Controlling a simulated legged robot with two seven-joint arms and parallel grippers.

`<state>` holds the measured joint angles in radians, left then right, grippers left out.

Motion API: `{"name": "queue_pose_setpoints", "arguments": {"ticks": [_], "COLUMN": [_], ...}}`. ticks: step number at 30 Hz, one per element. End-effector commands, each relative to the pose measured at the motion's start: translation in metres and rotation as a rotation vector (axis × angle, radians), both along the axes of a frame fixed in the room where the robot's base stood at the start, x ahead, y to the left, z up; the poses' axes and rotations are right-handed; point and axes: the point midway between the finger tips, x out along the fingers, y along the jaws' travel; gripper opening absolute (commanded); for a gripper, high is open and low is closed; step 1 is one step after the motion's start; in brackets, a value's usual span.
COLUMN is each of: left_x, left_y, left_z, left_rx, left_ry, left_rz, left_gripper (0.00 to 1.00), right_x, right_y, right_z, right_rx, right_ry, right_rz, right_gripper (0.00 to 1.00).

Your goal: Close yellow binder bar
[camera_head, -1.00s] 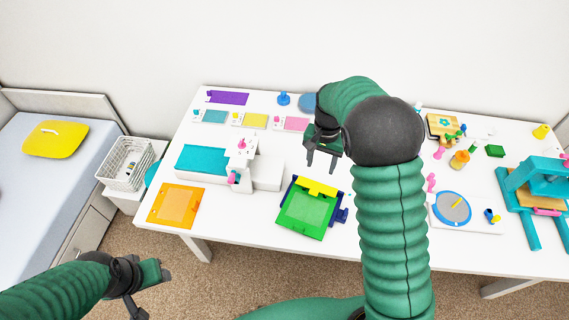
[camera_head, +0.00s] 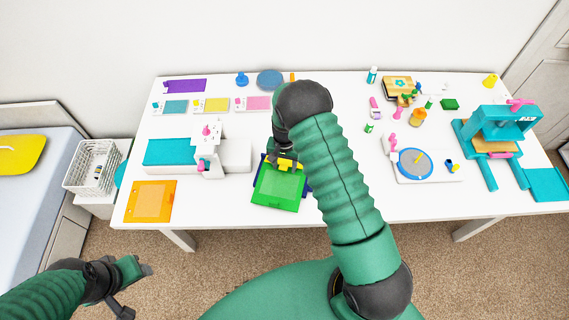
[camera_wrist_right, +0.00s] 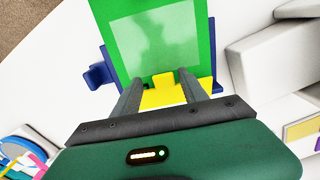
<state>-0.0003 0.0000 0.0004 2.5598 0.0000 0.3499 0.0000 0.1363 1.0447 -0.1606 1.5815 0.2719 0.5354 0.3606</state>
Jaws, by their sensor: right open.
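The binder lies on the white table, with a green sheet (camera_head: 279,187) on a dark blue base (camera_wrist_right: 97,75). Its yellow bar (camera_head: 287,164) runs along the far edge of the green sheet, and it also shows in the right wrist view (camera_wrist_right: 162,94). My right gripper (camera_head: 284,157) is over the bar, partly hiding it. In the right wrist view its open fingers (camera_wrist_right: 163,85) are spread to either side of a yellow tab on the bar; contact cannot be told. My left gripper (camera_head: 135,285) hangs off the front of the table at lower left, away from the binder.
A white and teal machine (camera_head: 210,155) stands left of the binder, with an orange frame (camera_head: 151,201) at the front left. A round blue-topped device (camera_head: 415,163) and a teal press (camera_head: 498,130) stand to the right. Bare table lies right of the binder.

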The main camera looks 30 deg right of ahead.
Motion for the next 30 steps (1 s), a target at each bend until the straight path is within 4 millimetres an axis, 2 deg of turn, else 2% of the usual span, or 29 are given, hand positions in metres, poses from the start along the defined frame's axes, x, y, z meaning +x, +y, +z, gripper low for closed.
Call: {"name": "queue_pose_setpoints", "arguments": {"ticks": [6,18,24,30], "left_x": [0.000,0.000,0.000,0.000], "left_y": [0.000,0.000,0.000,0.000], "left_z": [0.000,0.000,-0.002,-0.010], "left_rx": [0.000,0.000,0.000,0.000], "left_ry": [0.000,0.000,0.000,0.000], "left_rz": [0.001,0.001,0.000,0.001], "left_gripper": [0.51,0.51,0.51,0.51], "right_x": [0.001,0.001,-0.001,-0.005], "right_y": [0.001,-0.001,0.000,0.005], "right_z": [-0.001,-0.001,-0.004,-0.015], "right_rx": [0.000,0.001,-0.013,-0.115], "right_ry": [0.000,0.000,-0.008,-0.102], "right_rz": [0.001,0.001,0.002,0.004], "right_gripper": [0.51,0.00,0.00,0.00]}}
